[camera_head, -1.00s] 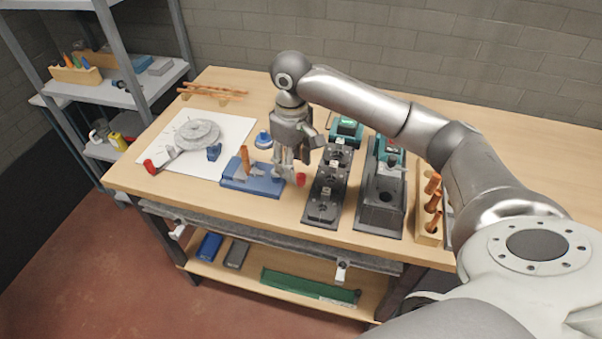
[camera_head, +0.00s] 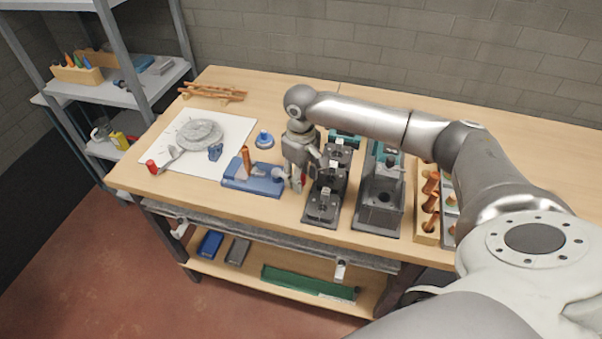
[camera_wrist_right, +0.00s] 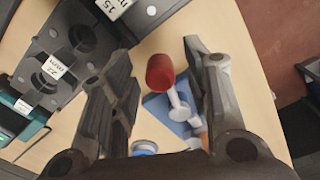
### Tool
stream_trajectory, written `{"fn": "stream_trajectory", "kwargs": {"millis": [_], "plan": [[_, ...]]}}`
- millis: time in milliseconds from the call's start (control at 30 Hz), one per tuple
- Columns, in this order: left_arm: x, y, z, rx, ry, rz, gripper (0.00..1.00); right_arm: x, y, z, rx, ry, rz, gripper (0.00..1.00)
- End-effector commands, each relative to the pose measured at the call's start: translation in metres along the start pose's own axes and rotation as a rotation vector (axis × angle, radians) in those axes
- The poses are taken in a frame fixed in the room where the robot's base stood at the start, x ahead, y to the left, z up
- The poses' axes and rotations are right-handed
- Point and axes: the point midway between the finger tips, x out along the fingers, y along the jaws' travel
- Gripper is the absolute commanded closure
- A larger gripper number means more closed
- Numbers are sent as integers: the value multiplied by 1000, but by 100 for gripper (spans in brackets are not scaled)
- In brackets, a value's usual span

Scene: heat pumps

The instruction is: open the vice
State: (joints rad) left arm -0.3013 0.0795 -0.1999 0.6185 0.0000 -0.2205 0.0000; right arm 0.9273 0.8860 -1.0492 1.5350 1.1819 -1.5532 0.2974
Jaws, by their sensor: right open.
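The blue vice (camera_head: 240,184) sits near the front edge of the workbench, with an upright copper pipe (camera_head: 246,158) in it. Its red-ended handle (camera_head: 303,183) is at the vice's right side, mostly hidden by my gripper in the head view. In the right wrist view the red knob (camera_wrist_right: 160,73) lies in the gap between my fingers, with its pale shaft and part of the blue vice (camera_wrist_right: 160,106) beyond. My right gripper (camera_head: 297,184) is open and points down at the handle. I cannot tell whether a finger touches it. My left gripper is not in view.
Dark block fixtures (camera_head: 325,203) stand close to the right of my gripper, with a grey machine (camera_head: 379,215) beyond them. A wooden rack of copper pieces (camera_head: 426,226) is further right. A blue-topped round item (camera_head: 264,139) stands behind the vice. A white sheet (camera_head: 236,128) lies left.

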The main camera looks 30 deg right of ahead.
Motion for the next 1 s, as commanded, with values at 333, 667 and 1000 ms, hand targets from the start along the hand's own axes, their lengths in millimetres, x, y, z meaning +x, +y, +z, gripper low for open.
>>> {"fn": "stream_trajectory", "kwargs": {"millis": [333,667,1000], "plan": [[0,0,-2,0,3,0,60,2,0,0,-1,0,1,62],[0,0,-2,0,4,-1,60,2,0,0,-1,0,0,100],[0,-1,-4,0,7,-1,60,2,2,-4,-10,0,0,100]]}}
